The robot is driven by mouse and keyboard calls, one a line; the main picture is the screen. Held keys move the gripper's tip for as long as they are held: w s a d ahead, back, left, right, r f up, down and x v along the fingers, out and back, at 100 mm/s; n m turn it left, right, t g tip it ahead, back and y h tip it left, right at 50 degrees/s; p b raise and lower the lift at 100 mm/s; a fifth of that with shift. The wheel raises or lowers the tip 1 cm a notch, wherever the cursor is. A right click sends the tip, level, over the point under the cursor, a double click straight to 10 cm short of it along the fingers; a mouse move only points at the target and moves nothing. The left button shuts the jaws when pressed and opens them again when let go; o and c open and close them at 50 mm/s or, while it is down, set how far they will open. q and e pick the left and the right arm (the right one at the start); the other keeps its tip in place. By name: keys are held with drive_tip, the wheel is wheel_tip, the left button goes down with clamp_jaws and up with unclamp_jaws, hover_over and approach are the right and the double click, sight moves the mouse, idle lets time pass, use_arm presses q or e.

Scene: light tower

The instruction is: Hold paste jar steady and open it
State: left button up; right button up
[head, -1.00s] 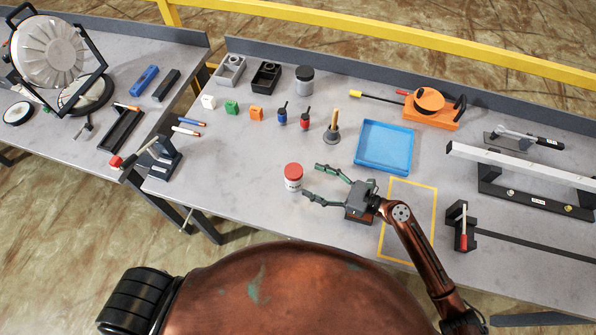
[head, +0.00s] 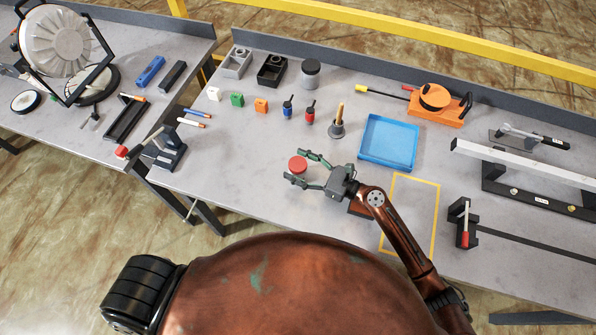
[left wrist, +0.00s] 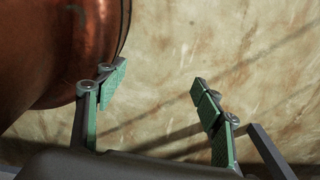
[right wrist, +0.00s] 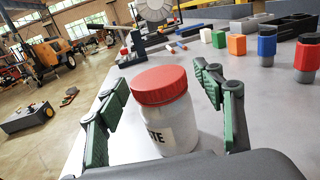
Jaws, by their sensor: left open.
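The paste jar is a white jar with a red lid (head: 298,164), upright near the front edge of the middle table. In the right wrist view the jar (right wrist: 165,115) stands between the fingers, with part of its label reading "TE". My right gripper (head: 302,167) is open around the jar, one finger on each side. In the right wrist view, gaps show between the fingers and the jar. The jar's lower body is mostly hidden by the gripper in the head view. My left gripper (left wrist: 158,90) is open and empty above the floor, seen only in the left wrist view.
A blue tray (head: 387,163) lies right of the jar, beside a yellow taped outline (head: 437,215). A plunger-like tool (head: 337,125), red and blue bottles and small coloured blocks stand behind. A black clamp stand (head: 168,150) is at the left. Table around the jar is clear.

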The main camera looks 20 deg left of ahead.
drive_tip(key=c, duration=0.6)
drive_tip(key=shift+r, duration=0.1)
drive_tip(key=c, duration=1)
use_arm(q)
drive_tip(key=shift+s, duration=0.65)
use_arm(e)
clamp_jaws()
drive_tip(key=shift+r, duration=0.1)
drive_tip(key=shift+r, duration=0.3)
drive_tip(key=r+p, duration=0.1)
drive_tip(key=r, duration=0.1)
drive_tip(key=s+r+p, duration=0.1)
drive_tip(key=shift+r, duration=0.35)
use_arm(q)
wheel_tip(320, 180, up, 8)
drive_tip(key=w+p, duration=0.1)
drive_tip(key=p, duration=0.4)
drive_tip(key=shift+p, duration=0.35)
use_arm(e)
drive_tip(key=s+r, duration=0.8)
drive_tip(key=s, duration=0.5)
drive_tip(key=shift+a+r, duration=0.25)
drive_tip(key=shift+a, duration=0.1)
